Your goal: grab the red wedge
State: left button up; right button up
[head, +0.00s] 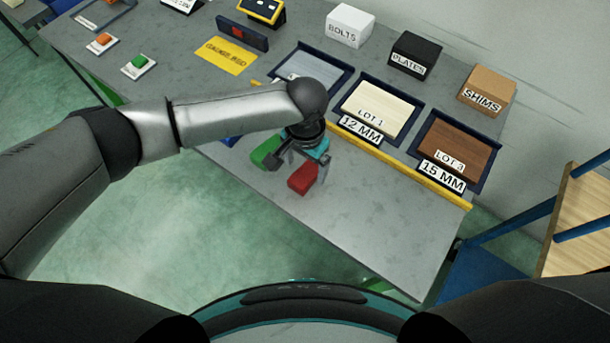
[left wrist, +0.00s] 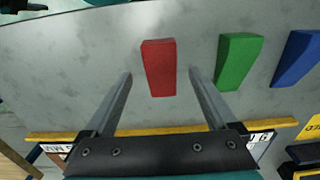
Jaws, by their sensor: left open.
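The red wedge (head: 303,178) lies on the grey table near its front edge, partly under my left gripper (head: 300,165). In the left wrist view the red wedge (left wrist: 159,68) lies ahead of the open fingers of my left gripper (left wrist: 160,75), roughly midway between them, with clear gaps on both sides. Nothing is held. A green wedge (left wrist: 238,61) lies beside it; it also shows in the head view (head: 265,152). A blue wedge (left wrist: 297,59) lies beyond the green one; in the head view it is mostly hidden by my left arm. My right gripper is out of view.
A yellow strip (head: 400,170) runs along the table in front of the trays, including the 12 MM tray (head: 345,110) and 15 MM tray (head: 485,178). Boxes labelled bolts, plates and shims stand behind. The table's right front (head: 400,240) is clear.

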aim_at(308, 173)
pick_arm(q)
jog(key=shift+w+f, duration=0.1)
jog(key=shift+f, duration=1.35)
jog(key=shift+c, duration=0.3)
grip_shut()
jog(key=shift+r, duration=0.15)
